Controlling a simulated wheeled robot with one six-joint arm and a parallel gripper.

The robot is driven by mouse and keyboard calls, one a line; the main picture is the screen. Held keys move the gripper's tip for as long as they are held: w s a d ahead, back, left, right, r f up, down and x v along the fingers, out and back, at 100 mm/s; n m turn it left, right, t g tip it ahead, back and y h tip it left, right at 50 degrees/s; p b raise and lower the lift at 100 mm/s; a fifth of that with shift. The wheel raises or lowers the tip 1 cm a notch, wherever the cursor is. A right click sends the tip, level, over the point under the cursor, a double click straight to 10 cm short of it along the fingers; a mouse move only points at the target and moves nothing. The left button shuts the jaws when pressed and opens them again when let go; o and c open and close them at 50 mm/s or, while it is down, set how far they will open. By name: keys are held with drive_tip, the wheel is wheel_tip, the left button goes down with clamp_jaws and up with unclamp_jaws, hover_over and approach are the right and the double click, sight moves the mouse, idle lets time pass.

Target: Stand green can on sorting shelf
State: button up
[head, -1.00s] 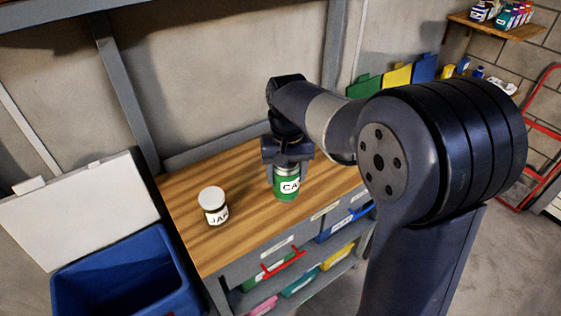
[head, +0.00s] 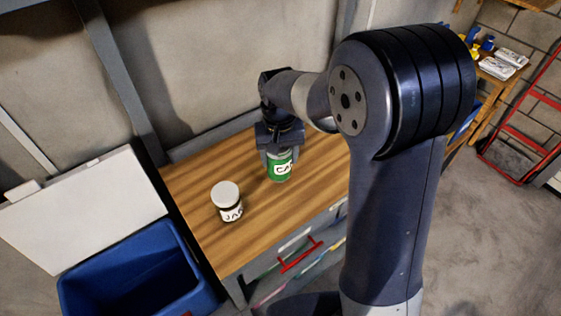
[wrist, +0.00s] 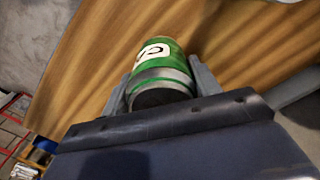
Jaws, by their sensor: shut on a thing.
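The green can (head: 279,168) is upright at the wooden table's top, its white label facing the head camera. My gripper (head: 279,150) is above it, with its fingers shut around the can's upper part. In the wrist view the can (wrist: 160,67) sits between the two fingers (wrist: 160,88), with wood grain behind it. I cannot tell whether the can's bottom touches the table. The sorting shelf cannot be made out for certain; a wooden shelf (head: 497,68) with white packets stands at the far right in the head view.
A white-lidded jar (head: 228,203) stands on the wooden table (head: 215,170), left of the can. A blue bin (head: 140,275) with a raised white lid (head: 85,212) is at the left. A red hand truck (head: 520,120) leans at the right. Open floor (head: 480,230) lies at the right.

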sight(280, 166)
drive_tip(key=shift+f, duration=1.85)
drive_tip(key=shift+f, duration=0.25)
drive_tip(key=o, duration=0.9)
drive_tip(key=shift+r, duration=0.1)
drive_tip(key=shift+o, duration=0.2)
wheel_tip(280, 166, up, 12)
drive_tip(key=shift+r, duration=0.2)
